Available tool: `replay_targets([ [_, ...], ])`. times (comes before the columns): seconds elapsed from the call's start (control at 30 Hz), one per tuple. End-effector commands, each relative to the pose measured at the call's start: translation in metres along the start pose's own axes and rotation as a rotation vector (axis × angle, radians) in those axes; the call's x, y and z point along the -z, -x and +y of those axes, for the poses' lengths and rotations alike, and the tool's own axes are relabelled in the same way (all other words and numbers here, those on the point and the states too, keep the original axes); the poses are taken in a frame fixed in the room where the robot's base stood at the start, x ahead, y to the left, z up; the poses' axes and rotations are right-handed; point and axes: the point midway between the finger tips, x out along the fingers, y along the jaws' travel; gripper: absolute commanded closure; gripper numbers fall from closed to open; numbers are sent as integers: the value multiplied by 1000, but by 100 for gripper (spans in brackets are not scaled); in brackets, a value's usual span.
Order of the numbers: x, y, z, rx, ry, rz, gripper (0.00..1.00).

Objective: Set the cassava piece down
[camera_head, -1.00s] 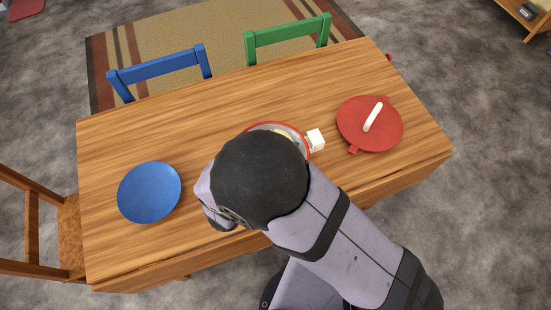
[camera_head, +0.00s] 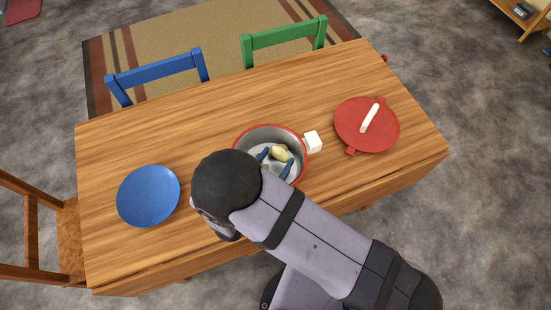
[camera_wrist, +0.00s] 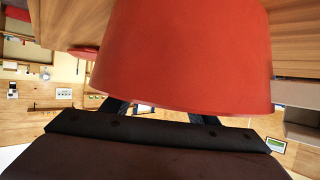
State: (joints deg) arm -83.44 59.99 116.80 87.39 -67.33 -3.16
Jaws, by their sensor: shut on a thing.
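The pale yellow cassava piece (camera_head: 280,153) is inside a red-rimmed pot (camera_head: 240,138) with a grey inside, near the middle of the table. My gripper (camera_head: 275,161) reaches into the pot over its near rim, with dark blue fingers on either side of the piece. It is shut on the piece. I cannot tell whether the piece touches the pot's floor. In the wrist view the pot's red outer wall (camera_wrist: 185,55) fills the upper middle and hides the fingertips and the piece.
A white block (camera_head: 313,141) stands by the pot's right rim. A red lid (camera_head: 352,122) with a white handle lies farther right, and a blue plate (camera_head: 148,196) lies at left. Blue (camera_head: 157,70) and green (camera_head: 285,34) chairs stand behind the table. The table's back left is clear.

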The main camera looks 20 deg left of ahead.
Motion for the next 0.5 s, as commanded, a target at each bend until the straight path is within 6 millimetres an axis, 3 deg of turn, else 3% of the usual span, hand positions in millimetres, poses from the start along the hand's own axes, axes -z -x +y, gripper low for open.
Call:
replay_targets([
  [0.5,-7,-3,0,0,0,0,68],
])
